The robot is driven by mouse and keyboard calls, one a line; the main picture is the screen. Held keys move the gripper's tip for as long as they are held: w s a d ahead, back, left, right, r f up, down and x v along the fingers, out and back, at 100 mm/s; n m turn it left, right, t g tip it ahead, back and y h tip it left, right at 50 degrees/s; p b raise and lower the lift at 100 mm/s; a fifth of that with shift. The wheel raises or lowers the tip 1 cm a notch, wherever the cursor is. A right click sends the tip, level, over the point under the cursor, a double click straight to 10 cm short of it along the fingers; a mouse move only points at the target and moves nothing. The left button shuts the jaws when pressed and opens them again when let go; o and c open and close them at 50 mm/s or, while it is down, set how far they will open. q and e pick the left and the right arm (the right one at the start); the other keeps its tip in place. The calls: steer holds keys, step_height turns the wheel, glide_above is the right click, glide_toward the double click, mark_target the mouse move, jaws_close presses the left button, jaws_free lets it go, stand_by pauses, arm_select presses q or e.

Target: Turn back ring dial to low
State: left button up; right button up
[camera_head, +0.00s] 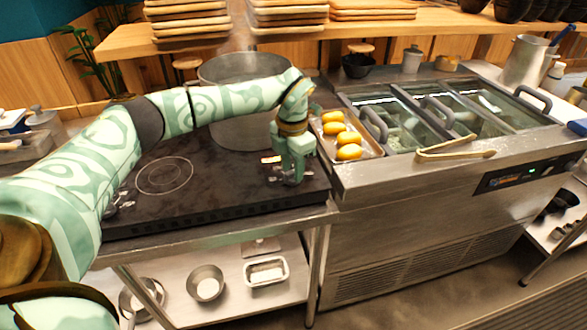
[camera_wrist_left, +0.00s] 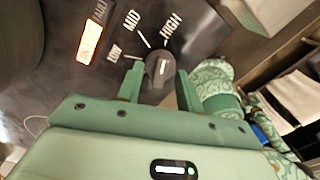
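The dark dial (camera_wrist_left: 160,67) shows in the left wrist view, beside white LOW, MID and HIGH marks on the black cooktop (camera_head: 222,197). Its white pointer line seems to aim up toward the HIGH side; the exact setting is hard to read. My left gripper (camera_head: 290,180) reaches down at the cooktop's right end. In the wrist view the left gripper (camera_wrist_left: 160,82) has its fingers apart, one on each side of the dial, with narrow gaps seeming to show; contact is unclear. In the head view the gripper mostly hides this dial. My right gripper is not in view.
A lit orange display (camera_wrist_left: 90,42) is near the dial. A large pot (camera_head: 240,75) stands at the back of the cooktop, behind my left arm. A tray of yellow items (camera_head: 372,150) and tongs (camera_head: 455,152) lie to the right. An empty ring (camera_head: 164,176) is at left.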

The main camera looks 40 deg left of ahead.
arm_select(q)
steer(key=shift+f, duration=0.1)
jaws_close()
steer(key=shift+n+p, duration=0.4)
steer(key=shift+p, duration=0.25)
steer(key=n+p, duration=0.6)
steer(key=p, duration=0.1)
steer(key=shift+r+n, duration=0.3)
steer(key=n+p, duration=0.4)
steer(key=n, duration=0.1)
steer(key=shift+p, duration=0.3)
steer(key=n+p, duration=0.3)
steer(key=n, duration=0.2)
steer(key=shift+w+f, duration=0.1)
steer(key=shift+f, duration=0.05)
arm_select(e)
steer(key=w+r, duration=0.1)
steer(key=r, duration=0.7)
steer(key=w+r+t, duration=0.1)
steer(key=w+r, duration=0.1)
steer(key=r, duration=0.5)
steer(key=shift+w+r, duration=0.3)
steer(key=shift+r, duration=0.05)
arm_select(q)
steer(key=shift+n, duration=0.3)
jaws_free()
steer(key=shift+f, duration=0.1)
